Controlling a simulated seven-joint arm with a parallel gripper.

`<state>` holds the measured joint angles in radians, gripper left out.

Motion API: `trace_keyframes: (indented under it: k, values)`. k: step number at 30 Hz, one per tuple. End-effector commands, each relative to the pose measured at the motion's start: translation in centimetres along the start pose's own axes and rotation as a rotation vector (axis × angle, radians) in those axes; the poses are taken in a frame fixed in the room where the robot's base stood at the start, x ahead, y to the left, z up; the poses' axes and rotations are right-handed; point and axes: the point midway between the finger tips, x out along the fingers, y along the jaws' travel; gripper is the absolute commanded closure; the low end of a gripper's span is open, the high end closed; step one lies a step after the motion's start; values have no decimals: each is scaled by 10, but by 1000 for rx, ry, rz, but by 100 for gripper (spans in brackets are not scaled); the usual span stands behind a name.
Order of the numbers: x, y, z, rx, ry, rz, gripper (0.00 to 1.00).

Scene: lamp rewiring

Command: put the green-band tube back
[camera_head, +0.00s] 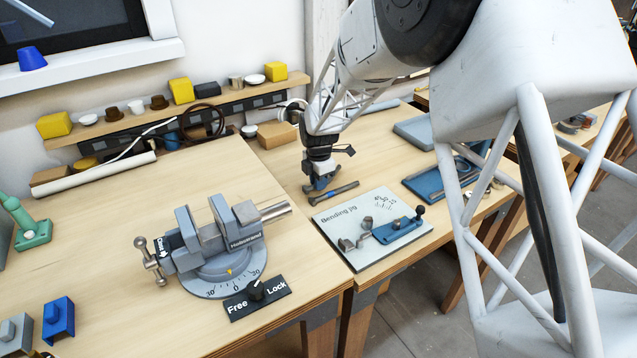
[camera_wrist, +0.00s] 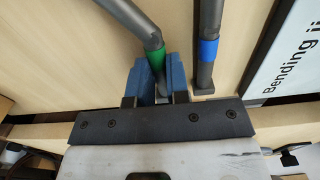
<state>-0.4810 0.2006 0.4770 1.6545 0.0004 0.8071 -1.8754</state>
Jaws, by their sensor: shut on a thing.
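The green-band tube is a dark grey tube with a bend and a green band (camera_wrist: 147,55) near one end. In the wrist view my gripper's blue fingers (camera_wrist: 160,77) are shut on it just below the band. Its far part runs up out of the wrist view, so that end is hidden. In the head view my gripper (camera_head: 321,184) points down, low over the table beside the bending jig. The held tube is hard to make out there. I cannot tell whether it touches the table.
A blue-band tube (camera_wrist: 207,52) lies just right of the held tube; it also shows in the head view (camera_head: 336,194). The bending jig plate (camera_head: 350,256) is to the right. A grey vise (camera_head: 222,245) and a Free/Lock switch (camera_head: 257,298) are at front left.

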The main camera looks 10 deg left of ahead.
Motion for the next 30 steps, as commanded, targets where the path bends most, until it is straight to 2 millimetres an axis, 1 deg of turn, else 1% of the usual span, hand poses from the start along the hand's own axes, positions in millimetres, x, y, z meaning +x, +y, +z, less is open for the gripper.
trace_keyframes:
  k: [3,16,17,21,22,30]
  values:
    - [5,0,0,0,0,0,100]
    - [8,0,0,0,0,0,100]
    - [9,0,0,0,0,0,82]
    - [8,0,0,0,0,0,61]
    - [8,0,0,0,0,0,58]
    - [8,0,0,0,0,0,58]
